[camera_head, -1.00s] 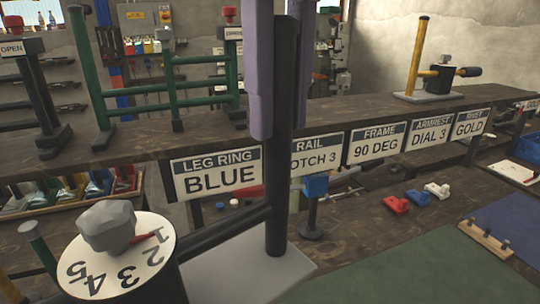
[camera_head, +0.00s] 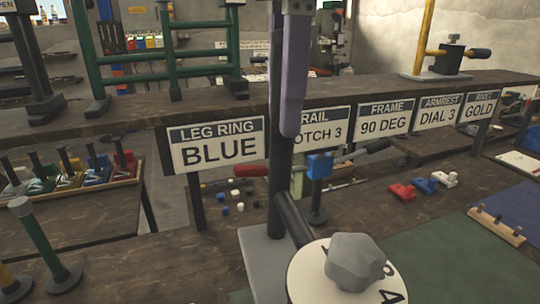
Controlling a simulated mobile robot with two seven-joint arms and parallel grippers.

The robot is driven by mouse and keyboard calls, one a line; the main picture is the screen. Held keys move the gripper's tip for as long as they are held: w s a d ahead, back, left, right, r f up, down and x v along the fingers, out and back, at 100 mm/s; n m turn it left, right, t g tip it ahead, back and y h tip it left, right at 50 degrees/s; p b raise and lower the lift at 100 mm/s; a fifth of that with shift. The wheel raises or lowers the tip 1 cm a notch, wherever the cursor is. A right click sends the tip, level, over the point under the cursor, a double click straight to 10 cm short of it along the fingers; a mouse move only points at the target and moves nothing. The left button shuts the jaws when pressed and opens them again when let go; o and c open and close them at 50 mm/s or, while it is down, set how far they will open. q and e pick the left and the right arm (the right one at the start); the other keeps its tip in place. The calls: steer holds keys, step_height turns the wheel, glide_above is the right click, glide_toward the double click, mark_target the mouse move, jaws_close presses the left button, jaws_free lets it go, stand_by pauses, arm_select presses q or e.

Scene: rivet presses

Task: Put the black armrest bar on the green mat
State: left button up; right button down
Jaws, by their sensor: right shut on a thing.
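My right gripper (camera_head: 288,128) comes down from the top centre, its lavender fingers closed at the upright black bar (camera_head: 278,190). The bar has a pale grey plate (camera_head: 262,270) at its foot. A dark arm links it to a white numbered dial (camera_head: 305,275) with a grey faceted knob (camera_head: 355,262) at the bottom. I cannot tell whether the plate rests on anything. The green mat (camera_head: 440,262) lies at the lower right, apart from the bar and partly cut off by the frame. My left gripper is out of view.
A raised shelf (camera_head: 370,88) with label signs crosses the view behind the bar. Red, blue and white clamps (camera_head: 425,185) lie on the bench. A wooden peg strip (camera_head: 497,226) lies beside the green mat, near a blue mat (camera_head: 515,212).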

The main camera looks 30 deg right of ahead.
steer(key=d+f+n+b, duration=0.2)
steer(key=f+n+b, duration=0.2)
steer(key=f+n, duration=0.5)
steer(key=w+d+f+n+b, duration=0.1)
steer(key=f+n+b, duration=0.4)
steer(key=f, duration=1.7)
steer(key=shift+w+d+f+n, duration=0.25)
steer(key=shift+d+n, duration=0.6)
steer(key=shift+n, duration=1.75)
steer(key=shift+f, duration=0.1)
steer(key=c, duration=0.6)
jaws_free()
steer(key=shift+c, duration=0.2)
